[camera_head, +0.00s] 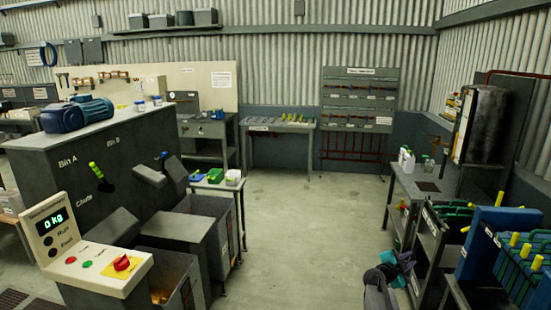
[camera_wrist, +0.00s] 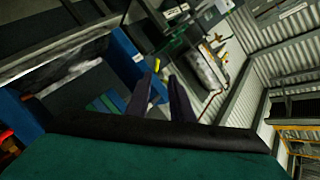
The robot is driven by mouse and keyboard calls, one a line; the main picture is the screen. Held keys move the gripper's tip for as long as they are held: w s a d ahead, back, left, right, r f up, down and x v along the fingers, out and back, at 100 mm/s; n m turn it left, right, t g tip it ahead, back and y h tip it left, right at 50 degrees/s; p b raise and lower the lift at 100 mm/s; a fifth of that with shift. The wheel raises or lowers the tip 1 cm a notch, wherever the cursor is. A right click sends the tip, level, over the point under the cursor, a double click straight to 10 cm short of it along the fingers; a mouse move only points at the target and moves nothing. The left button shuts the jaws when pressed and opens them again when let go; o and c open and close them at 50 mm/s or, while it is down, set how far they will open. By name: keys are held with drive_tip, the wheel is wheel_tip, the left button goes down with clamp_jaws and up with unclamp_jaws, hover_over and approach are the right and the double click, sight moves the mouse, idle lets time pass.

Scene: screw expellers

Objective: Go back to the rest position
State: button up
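My gripper (camera_head: 396,264) shows low in the head view, right of the middle, in teal and dark purple. It hangs over the floor beside the carts on the right. In the wrist view its two dark purple fingers (camera_wrist: 161,80) stand a little apart, with nothing visible between them. A teal surface and a black rounded edge fill the bottom of that view.
A rack with blue frame (camera_head: 486,240) stands close on the right, beside a grey cart and a workbench (camera_head: 428,187). The control panel (camera_head: 85,245) and grey bins are on the left. The floor (camera_head: 305,225) in the middle is clear.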

drive_tip(key=a+f+n+t+y+b, duration=0.15)
drive_tip(key=a+f+n+y, duration=0.3)
drive_tip(key=a+f, duration=0.6)
drive_tip(key=a+f+n+t+y, duration=0.3)
drive_tip(key=a+f+n, duration=0.35)
drive_tip(key=a, duration=0.65)
drive_tip(key=s+a+f+n+g+y, duration=0.2)
drive_tip(key=s+a+f+n+y, duration=0.1)
drive_tip(key=s+a+f, duration=0.4)
drive_tip(key=s+a+f+n+g+y, duration=0.15)
drive_tip(key=s+a+f+y, duration=0.25)
drive_tip(key=a+f, duration=0.55)
drive_tip(key=s+a+f+n+g+y+b, duration=0.1)
drive_tip(key=s+a+f+n+g, duration=0.2)
drive_tip(key=s, duration=0.8)
drive_tip(key=s+a+f+n+g, duration=0.2)
drive_tip(key=s+a+f+g, duration=0.3)
drive_tip(key=s, duration=0.6)
drive_tip(key=s+d+r+g+h, duration=0.1)
drive_tip(key=s+d+g, duration=0.2)
drive_tip(key=s, duration=0.6)
drive_tip(key=s+d+r+g+h, duration=0.1)
drive_tip(key=s+d+g, duration=0.2)
drive_tip(key=s, duration=0.6)
drive_tip(key=shift+s+d+r+g, duration=0.15)
drive_tip(key=shift+d+r+g, duration=0.1)
drive_tip(key=shift+d+g, duration=0.2)
